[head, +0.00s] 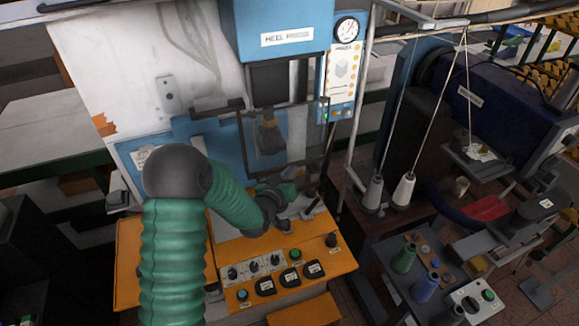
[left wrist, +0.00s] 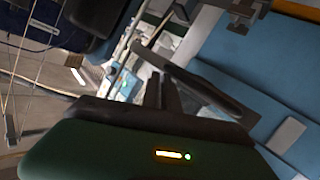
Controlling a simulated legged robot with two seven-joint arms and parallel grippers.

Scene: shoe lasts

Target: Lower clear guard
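The clear guard (head: 296,128) is a see-through panel with a dark frame, in front of the opening of the blue heel press (head: 280,22) in the head view. A brownish part (head: 271,137) shows through it. My left gripper (head: 300,194) is just below the guard's lower edge, over the orange console. In the left wrist view, its two dark fingers (left wrist: 161,93) stand close together near a dark bar (left wrist: 205,88). I cannot tell whether they touch or grip this bar. My right gripper is not in view.
The orange control panel (head: 328,256) with knobs and buttons is below my left gripper. A gauge (head: 346,29) and a thin upright post are right of the guard. Thread cones (head: 404,188) and a sewing machine stand farther right. A pale table is at the left.

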